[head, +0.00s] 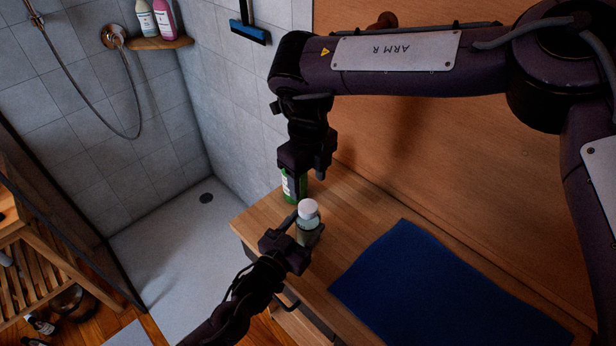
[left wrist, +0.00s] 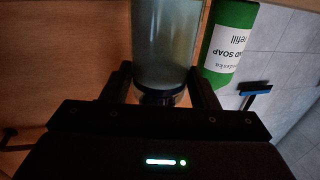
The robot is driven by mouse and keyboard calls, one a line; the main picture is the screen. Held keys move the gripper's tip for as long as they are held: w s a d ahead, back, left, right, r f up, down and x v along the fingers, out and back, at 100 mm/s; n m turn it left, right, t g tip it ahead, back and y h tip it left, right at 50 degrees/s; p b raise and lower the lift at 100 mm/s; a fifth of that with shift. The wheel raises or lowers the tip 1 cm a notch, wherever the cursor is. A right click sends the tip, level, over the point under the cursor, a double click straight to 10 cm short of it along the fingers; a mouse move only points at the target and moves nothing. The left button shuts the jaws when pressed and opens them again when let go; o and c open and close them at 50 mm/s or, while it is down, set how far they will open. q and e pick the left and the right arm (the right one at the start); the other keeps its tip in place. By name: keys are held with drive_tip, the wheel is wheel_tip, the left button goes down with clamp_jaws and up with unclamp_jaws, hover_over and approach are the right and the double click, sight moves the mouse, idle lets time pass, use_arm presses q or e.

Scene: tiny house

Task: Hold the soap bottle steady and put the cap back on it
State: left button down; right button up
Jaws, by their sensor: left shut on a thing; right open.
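The soap bottle (head: 306,237) is pale and translucent and stands upright at the near left part of the wooden counter. A white round cap (head: 308,208) shows at its top; I cannot tell how firmly it sits. My left gripper (head: 298,238) is shut around the bottle from the front. In the left wrist view, which is upside down, the bottle (left wrist: 166,45) is between the fingers, with a dark band near its neck; its cap is not clear there. My right gripper (head: 300,190) is open, pointing down just above and behind the cap.
A green refill soap bottle (head: 288,186) stands behind the right gripper and also shows in the left wrist view (left wrist: 231,45). A blue cloth (head: 425,290) lies on the counter (head: 365,205) to the right. A wooden wall (head: 430,150) bounds the back. The shower floor (head: 165,245) is left.

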sight(308, 206)
drive_tip(key=shift+f, duration=4.05)
